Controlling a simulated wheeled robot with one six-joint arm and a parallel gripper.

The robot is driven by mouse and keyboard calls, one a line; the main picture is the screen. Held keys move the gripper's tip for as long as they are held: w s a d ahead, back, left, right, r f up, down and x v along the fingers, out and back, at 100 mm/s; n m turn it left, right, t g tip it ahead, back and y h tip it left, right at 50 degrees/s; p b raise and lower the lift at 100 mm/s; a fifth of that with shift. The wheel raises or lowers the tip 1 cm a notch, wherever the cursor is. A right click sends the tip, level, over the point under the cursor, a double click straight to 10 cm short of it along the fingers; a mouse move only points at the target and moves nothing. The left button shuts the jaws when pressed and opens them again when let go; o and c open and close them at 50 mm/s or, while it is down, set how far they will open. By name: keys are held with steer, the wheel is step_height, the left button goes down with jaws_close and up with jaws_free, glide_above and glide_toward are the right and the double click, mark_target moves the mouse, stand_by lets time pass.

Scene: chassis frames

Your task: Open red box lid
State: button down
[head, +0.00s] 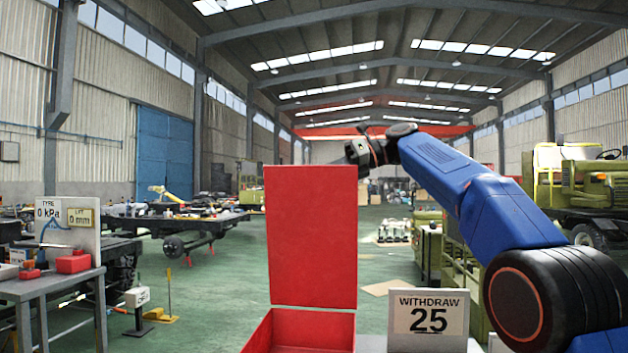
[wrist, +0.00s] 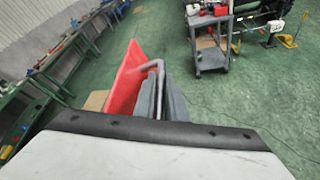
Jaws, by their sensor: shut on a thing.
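The red box (head: 300,333) is at the bottom centre of the head view, its lower part cut off by the frame. Its red lid (head: 311,235) stands upright above the box, showing a flat face. My gripper (head: 362,155) is at the lid's upper right edge, partly hidden behind it. In the wrist view the lid (wrist: 127,78) appears as a slanted red panel. A bent grey handle (wrist: 152,66) is beside it, and my gripper (wrist: 168,98) is shut on this handle. The exact finger contact is partly hidden.
A grey table (head: 50,288) with small red items is at left. Green cabinets (head: 455,255) and a green vehicle (head: 585,190) are at right. Green floor (head: 215,285) is open behind the box.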

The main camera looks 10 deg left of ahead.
mark_target(342, 168)
steer(key=c, duration=1.8)
jaws_free()
steer(key=v, duration=0.7)
steer(key=shift+w+d, duration=0.1)
steer(key=shift+d, duration=0.1)
steer(key=shift+d, duration=0.1)
